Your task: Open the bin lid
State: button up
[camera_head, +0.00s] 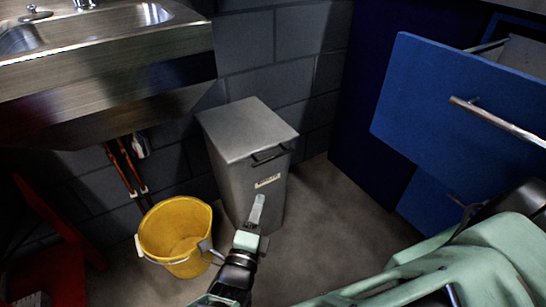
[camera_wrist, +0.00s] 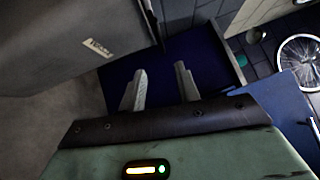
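The bin (camera_head: 250,160) is a tall grey metal box standing against the block wall. Its flat lid (camera_head: 247,129) is shut, with a dark handle (camera_head: 270,155) on the front edge. A small label (camera_head: 267,181) sits on the front face. My gripper (camera_head: 257,208) is in front of the bin, below the label and below the lid handle. In the wrist view, the two fingers of my gripper (camera_wrist: 160,84) are apart with nothing between them. The bin's side (camera_wrist: 60,45) with its label fills the upper left there.
A yellow bucket (camera_head: 176,236) stands on the floor left of my gripper. A metal sink (camera_head: 100,75) overhangs at the upper left. A blue drawer (camera_head: 460,105) with a bar handle juts out at the right. Bare floor (camera_head: 320,215) lies right of the bin.

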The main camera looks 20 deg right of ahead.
aim_at(275, 156)
jog(key=b+x, duration=0.4)
jog(key=x, duration=1.2)
jog(key=shift+w+d+r, duration=0.1)
jog(key=shift+w+d, duration=0.1)
jog(key=shift+d, duration=0.05)
grip_shut()
